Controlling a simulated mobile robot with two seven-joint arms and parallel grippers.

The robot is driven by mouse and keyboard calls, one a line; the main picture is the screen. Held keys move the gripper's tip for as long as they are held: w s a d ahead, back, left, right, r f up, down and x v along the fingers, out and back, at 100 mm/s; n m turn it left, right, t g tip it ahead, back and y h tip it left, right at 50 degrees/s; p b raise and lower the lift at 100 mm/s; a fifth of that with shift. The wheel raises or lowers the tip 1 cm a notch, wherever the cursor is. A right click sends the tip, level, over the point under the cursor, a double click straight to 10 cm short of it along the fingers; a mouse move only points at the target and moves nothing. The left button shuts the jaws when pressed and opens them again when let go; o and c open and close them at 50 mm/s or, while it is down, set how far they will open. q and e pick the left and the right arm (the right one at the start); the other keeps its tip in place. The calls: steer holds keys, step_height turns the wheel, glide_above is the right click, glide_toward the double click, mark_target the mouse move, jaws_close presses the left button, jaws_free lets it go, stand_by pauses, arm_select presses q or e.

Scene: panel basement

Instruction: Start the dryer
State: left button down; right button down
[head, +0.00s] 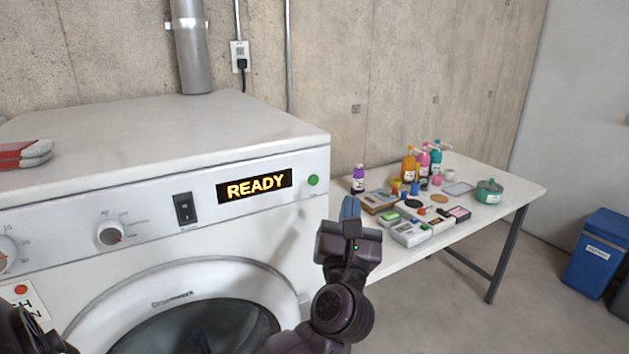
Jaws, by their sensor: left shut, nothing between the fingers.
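The white dryer (130,130) fills the left of the head view. Its lit display (254,187) reads "READY" in orange letters. A round green button (313,180) is right of the display. A black rocker switch (184,208) is left of the display, and a round dial (110,233) is further left. The round door (190,315) looks shut, but its lower part is cut off. My left gripper (350,207) is shut and empty, its fingers pointing up, right of and a little below the green button in the picture. My right gripper is not in view.
A white table (518,186) to the right holds bottles, boxes, small jars and a green pot (489,191). Red-and-grey items (25,153) lie on the dryer's top at left. A blue bin (595,252) stands on the floor at right. A metal duct (190,45) rises behind the dryer.

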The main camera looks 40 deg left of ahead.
mark_target(314, 180)
arm_select(q)
steer(key=shift+w+a+p, duration=0.1)
steer(key=shift+w+a, duration=0.5)
steer(key=shift+a, duration=0.75)
steer(key=shift+w+a+p, duration=0.1)
steer(key=shift+w+a, duration=0.45)
steer(key=shift+a, duration=0.8)
steer(key=shift+w+a+p, duration=0.1)
steer(key=shift+w+a, duration=0.5)
steer(key=shift+a, duration=0.75)
steer(key=shift+a, duration=0.15)
steer(key=shift+w+a, duration=0.15)
steer(key=shift+a, duration=0.05)
